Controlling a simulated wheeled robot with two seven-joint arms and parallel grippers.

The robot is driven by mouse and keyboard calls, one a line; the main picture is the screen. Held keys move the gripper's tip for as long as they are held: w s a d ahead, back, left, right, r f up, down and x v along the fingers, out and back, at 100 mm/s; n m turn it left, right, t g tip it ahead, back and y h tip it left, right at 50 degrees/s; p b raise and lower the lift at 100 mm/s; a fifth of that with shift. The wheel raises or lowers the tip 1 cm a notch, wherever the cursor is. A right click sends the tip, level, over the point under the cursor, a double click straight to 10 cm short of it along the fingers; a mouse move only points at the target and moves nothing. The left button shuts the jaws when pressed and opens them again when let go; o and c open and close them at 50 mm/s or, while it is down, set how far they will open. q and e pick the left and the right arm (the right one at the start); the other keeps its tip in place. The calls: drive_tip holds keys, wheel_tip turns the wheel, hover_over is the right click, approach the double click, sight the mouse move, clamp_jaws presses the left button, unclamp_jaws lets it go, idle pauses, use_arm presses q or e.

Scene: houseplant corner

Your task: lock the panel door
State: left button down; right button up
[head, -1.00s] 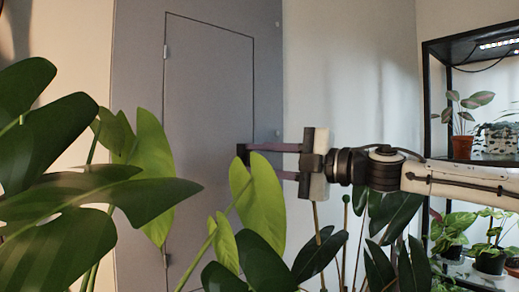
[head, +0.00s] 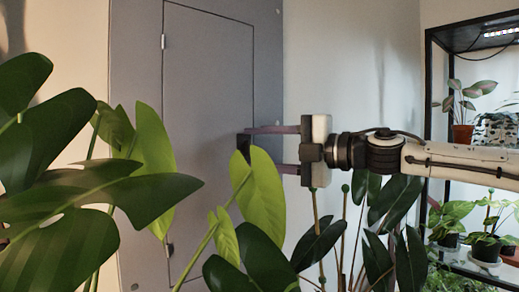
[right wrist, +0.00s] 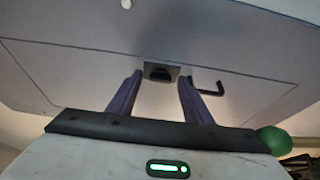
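The grey panel door (head: 208,90) looks closed, flush in its grey cabinet in the head view. A small black block (head: 243,142) sits at its right edge, partly behind a leaf. In the right wrist view the door (right wrist: 95,70) shows a black latch-like piece (right wrist: 160,72) in a recess and a black bent rod (right wrist: 207,90) beside it. My right gripper (head: 252,148) is open, its purple fingers pointing at the door edge. In the right wrist view the gripper (right wrist: 160,78) has its fingertips either side of the black piece; contact cannot be told. My left gripper is out of view.
Large plant leaves (head: 95,195) fill the left and lower front, and a bright leaf (head: 262,200) hides part of the lower finger. A black shelf (head: 428,110) with potted plants stands at the right. The wall between cabinet and shelf is bare.

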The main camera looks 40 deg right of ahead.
drive_tip(key=shift+s, duration=0.15)
drive_tip(key=shift+s+d+f, duration=0.1)
drive_tip(key=shift+s, duration=0.15)
use_arm(q)
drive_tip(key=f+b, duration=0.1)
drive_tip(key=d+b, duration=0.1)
drive_tip(key=b, duration=0.1)
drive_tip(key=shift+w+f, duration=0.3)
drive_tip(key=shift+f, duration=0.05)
use_arm(e)
drive_tip(key=v, duration=0.9)
drive_tip(key=shift+s, duration=0.3)
drive_tip(key=shift+d, duration=0.1)
